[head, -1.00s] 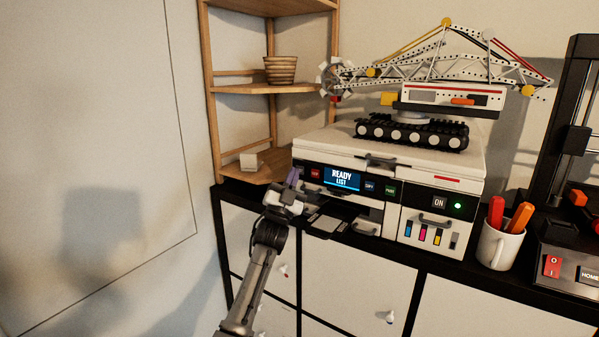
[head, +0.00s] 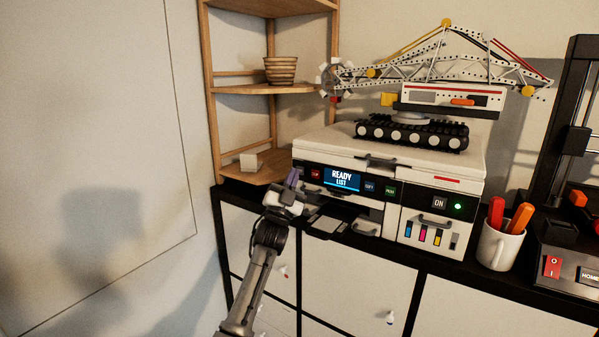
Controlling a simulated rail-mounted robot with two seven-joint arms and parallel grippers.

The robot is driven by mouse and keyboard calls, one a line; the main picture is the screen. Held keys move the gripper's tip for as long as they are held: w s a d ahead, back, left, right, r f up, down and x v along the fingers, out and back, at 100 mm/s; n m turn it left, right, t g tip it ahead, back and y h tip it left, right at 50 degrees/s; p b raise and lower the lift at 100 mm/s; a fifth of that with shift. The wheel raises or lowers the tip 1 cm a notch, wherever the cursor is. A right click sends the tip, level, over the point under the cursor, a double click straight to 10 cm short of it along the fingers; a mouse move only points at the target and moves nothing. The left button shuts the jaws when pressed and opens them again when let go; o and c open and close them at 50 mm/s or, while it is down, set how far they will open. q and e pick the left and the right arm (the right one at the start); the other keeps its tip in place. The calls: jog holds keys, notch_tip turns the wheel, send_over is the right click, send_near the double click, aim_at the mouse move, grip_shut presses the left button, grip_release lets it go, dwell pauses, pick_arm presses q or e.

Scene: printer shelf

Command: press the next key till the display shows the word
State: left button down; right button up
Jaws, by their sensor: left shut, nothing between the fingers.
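The white printer (head: 385,160) stands on the black-topped cabinet. Its blue display (head: 342,178) reads "READY" with "LIST" below. A red key (head: 315,174) is left of the display; a blue key (head: 369,187) and a green key (head: 390,191) are right of it. The key lettering is too small to read surely. My left gripper (head: 292,179) is shut and empty, its purple fingertips at the left end of the key panel. They partly cover a dark key (head: 301,172) there. I cannot tell whether they touch it. My right gripper is not in view.
An open black paper tray (head: 332,224) juts out below the panel, close to my left gripper. A crane model (head: 415,97) sits on the printer. A wooden corner shelf (head: 252,176) stands left.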

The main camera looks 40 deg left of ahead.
pick_arm(q)
jog(key=shift+w, duration=0.2)
dwell(0.6)
jog(key=shift+w+b, duration=0.25)
jog(key=shift+b, duration=0.15)
jog(key=shift+w, duration=0.1)
dwell(0.4)
jog(key=shift+w, duration=0.25)
jog(key=shift+s, duration=0.2)
dwell(0.4)
jog(key=shift+s, duration=0.6)
